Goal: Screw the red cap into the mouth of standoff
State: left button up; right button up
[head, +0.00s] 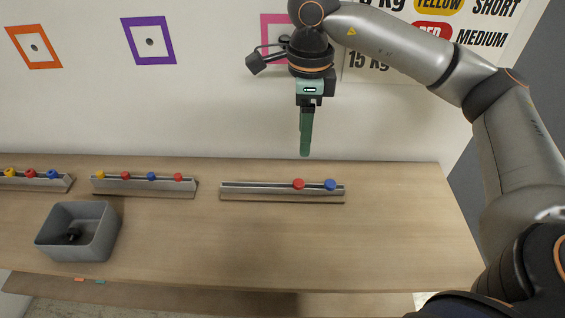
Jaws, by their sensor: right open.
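Red caps sit in the racks on the table: one in the right rack (298,184), two in the middle rack (178,177), and one in the left rack (31,173). Small dark standoffs show on the wall inside the orange frame (34,48) and the purple frame (150,42). A pink frame (265,30) is partly hidden behind my right wrist, so its standoff cannot be made out clearly. My right gripper (305,153) points down above the back of the right rack, with its green fingers seen edge-on. It is open and holds no cap. My left gripper is out of view.
The right rack (240,190) also holds a blue cap (330,184). A wall sign (480,40) is at the upper right. The table (300,245) is clear at front centre and right.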

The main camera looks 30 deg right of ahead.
send_over(299, 182)
jog(key=f, duration=0.7)
jog(key=shift+d+p, duration=0.3)
jog(key=shift+p, duration=0.05)
jog(key=shift+a+f+p, duration=0.2)
jog(key=shift+f+p, duration=0.1)
jog(key=shift+f, duration=1.05)
jog(key=shift+a+f+p, duration=0.15)
jog(key=shift+f+p, duration=0.15)
jog(key=shift+f, duration=1.05)
grip_shut()
